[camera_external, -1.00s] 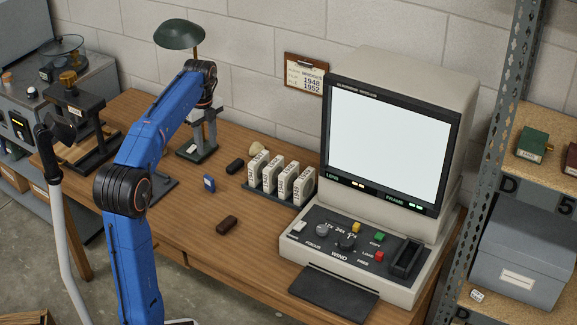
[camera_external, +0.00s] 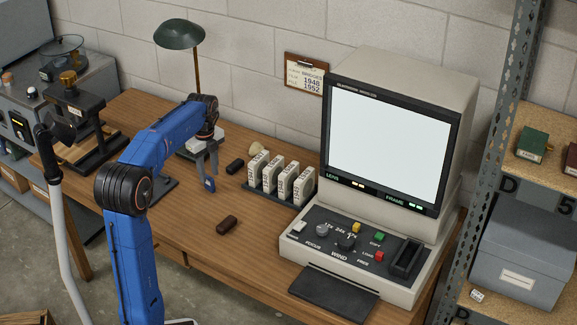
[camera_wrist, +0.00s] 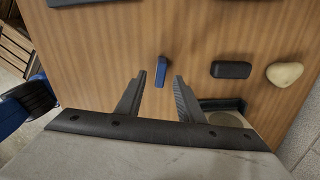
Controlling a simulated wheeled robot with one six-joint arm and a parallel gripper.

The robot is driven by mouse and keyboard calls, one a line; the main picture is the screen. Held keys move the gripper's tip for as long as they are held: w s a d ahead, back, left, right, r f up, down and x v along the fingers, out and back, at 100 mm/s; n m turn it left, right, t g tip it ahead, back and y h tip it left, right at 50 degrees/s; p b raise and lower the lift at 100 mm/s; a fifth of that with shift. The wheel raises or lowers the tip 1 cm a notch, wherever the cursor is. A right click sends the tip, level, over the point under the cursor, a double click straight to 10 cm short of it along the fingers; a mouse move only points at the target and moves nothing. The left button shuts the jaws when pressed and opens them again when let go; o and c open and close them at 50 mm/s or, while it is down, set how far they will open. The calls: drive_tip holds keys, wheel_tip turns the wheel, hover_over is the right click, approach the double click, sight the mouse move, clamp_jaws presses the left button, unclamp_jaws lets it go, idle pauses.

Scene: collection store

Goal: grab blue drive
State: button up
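The blue drive (camera_external: 209,184) is a small blue block on the wooden desk, left of the row of white boxes. In the wrist view the blue drive (camera_wrist: 162,71) lies between the lines of the two fingers, a little beyond their tips. My gripper (camera_external: 207,175) points down right at the drive and partly covers it in the outside view. In the wrist view my gripper (camera_wrist: 160,77) is open, with nothing between its fingers. I cannot tell how far above the desk the fingertips are.
A black block (camera_external: 235,167) and a pale stone (camera_wrist: 284,74) lie to the right of the drive. A dark brown block (camera_external: 227,223) lies nearer the front. White boxes (camera_external: 281,180) stand in a rack beside the large viewer (camera_external: 391,140). A green lamp (camera_external: 180,35) stands behind.

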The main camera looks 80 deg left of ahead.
sight(207, 177)
drive_tip(key=shift+a+f, duration=0.15)
drive_tip(key=shift+f, duration=2.4)
clamp_jaws()
